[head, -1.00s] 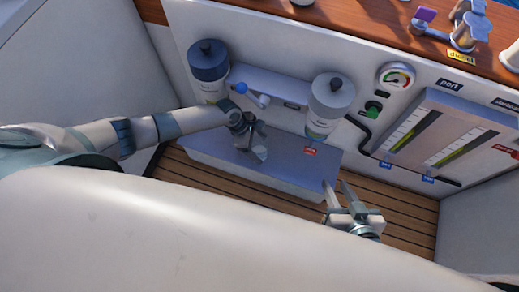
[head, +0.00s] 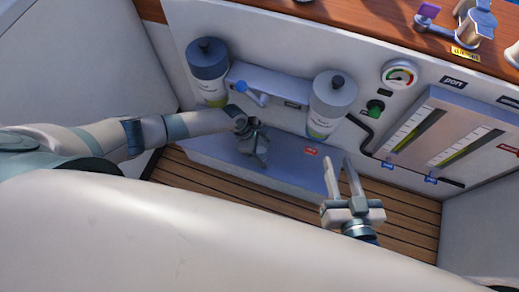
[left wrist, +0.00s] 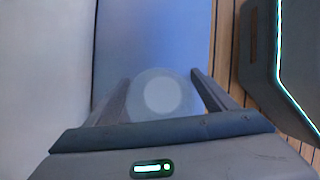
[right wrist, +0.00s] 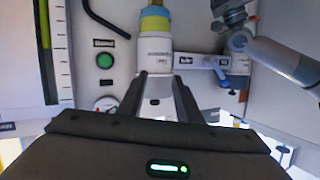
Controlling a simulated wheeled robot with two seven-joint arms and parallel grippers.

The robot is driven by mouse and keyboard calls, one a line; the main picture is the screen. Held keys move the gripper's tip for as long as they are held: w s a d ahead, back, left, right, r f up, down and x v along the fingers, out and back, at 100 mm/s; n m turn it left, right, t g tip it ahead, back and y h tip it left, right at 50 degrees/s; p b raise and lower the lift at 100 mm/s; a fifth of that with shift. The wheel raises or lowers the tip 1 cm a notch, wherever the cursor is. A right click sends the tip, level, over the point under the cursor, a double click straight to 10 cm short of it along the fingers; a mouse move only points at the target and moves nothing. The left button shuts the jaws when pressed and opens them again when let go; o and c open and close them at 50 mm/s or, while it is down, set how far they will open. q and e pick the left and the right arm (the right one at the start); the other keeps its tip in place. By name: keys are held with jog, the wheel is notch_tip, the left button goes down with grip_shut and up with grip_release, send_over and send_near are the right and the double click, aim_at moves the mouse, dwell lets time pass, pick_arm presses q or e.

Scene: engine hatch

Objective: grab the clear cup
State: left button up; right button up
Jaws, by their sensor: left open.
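The clear cup (left wrist: 161,94) shows in the left wrist view as a pale, see-through round shape above a blue-grey shelf. It sits between the two spread fingers of my left gripper (left wrist: 160,92), with no clear sign of contact. In the head view my left gripper (head: 262,160) points down over the shelf (head: 290,172) below the wall, and the cup is hidden or too small to make out. My right gripper (head: 338,165) is open and empty near the right end of the shelf. Its fingers also show apart in the right wrist view (right wrist: 158,85).
A dark-topped bottle (head: 208,72) and a grey-topped bottle (head: 331,103) stand against the wall. A blue-knobbed lever (head: 250,92) sits between them. A gauge (head: 399,74) and sight-tube panel (head: 435,137) are at right. Slatted floor (head: 290,215) lies in front.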

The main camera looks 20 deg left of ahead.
aim_at(264, 146)
pick_arm(q)
jog(key=c, duration=1.2)
jog(key=shift+o, duration=0.2)
jog(key=shift+r, duration=0.1)
